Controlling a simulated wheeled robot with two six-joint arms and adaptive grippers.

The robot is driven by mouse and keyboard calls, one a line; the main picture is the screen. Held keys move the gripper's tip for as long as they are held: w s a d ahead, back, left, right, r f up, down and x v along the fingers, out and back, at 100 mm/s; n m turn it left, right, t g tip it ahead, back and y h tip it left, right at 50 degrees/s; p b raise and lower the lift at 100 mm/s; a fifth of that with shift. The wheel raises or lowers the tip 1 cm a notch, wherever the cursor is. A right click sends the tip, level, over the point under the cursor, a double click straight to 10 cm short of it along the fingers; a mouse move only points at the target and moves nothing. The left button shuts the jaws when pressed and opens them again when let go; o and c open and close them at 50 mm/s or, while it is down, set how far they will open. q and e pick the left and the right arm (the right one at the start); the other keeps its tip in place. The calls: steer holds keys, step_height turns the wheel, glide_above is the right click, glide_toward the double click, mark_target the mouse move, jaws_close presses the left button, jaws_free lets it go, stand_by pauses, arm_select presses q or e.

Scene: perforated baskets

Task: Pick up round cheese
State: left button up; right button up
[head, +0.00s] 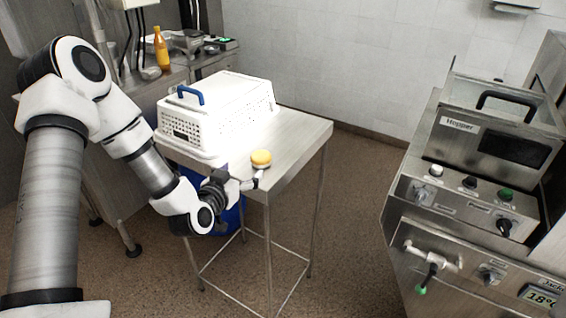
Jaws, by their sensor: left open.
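The round cheese (261,158) is a small yellow disc near the front edge of the steel table (300,128), to the right of the white basket. My left arm comes in from the left, and its gripper (250,178) is at the table's front edge. The gripper is open, with its fingertips right by the cheese. A fingertip overlaps the cheese's lower side in the picture; I cannot tell whether they touch. My right gripper is out of view.
A blue bin (228,218) stands below. A steel hopper machine (480,190) is at right. A yellow bottle (161,48) stands on the back counter. The table's right side is clear.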

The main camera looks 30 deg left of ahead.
mark_target(257, 162)
arm_select(q)
steer(key=w+d, duration=0.2)
steer(key=w, duration=0.1)
steer(key=shift+x, duration=0.75)
steer(key=w, duration=0.1)
steer(key=w+a+p, duration=0.1)
steer(key=p, duration=0.1)
steer(key=shift+w+a+f, duration=0.25)
steer(key=shift+w+a, duration=0.05)
steer(key=shift+w, duration=0.1)
steer(key=shift+w+d+f, duration=0.1)
steer(key=shift+w+f, duration=0.1)
steer(key=shift+w, duration=0.3)
steer(key=shift+w+d+f, duration=0.1)
steer(key=shift+w+f, duration=0.05)
steer(key=shift+w, duration=0.35)
steer(key=shift+w+d, duration=0.1)
steer(key=shift+s+a, duration=0.2)
steer(key=shift+s, duration=0.1)
steer(key=c, duration=1.2)
steer(key=shift+w+d, duration=0.1)
steer(key=shift+c, duration=0.9)
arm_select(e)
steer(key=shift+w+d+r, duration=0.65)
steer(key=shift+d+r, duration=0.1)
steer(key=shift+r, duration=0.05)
arm_select(q)
steer(key=shift+r, duration=0.1)
